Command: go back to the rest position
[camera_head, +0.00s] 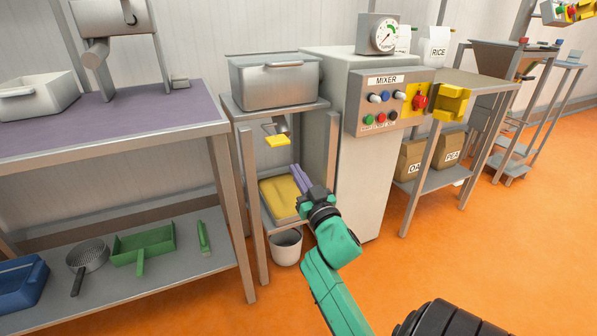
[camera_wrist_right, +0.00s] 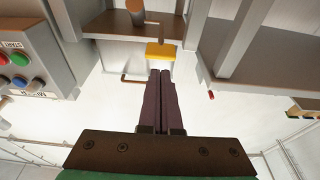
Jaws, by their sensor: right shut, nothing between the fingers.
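My right gripper (camera_head: 297,170) has its two purple fingers pressed together with nothing between them. It is in front of the stand beside the mixer, below and to the right of a yellow handle (camera_head: 277,140) on a metal lever. In the right wrist view the closed fingertips (camera_wrist_right: 160,73) point toward the yellow handle (camera_wrist_right: 160,51), with a small gap in the picture. My left gripper is in neither view.
The mixer (camera_head: 345,190) with its button panel (camera_head: 390,105) stands right of my right gripper. A lidded steel bin (camera_head: 275,85) sits on the stand, a yellow-filled tray (camera_head: 280,195) lower down. A white bucket (camera_head: 286,247) is beneath. Orange floor is free at right.

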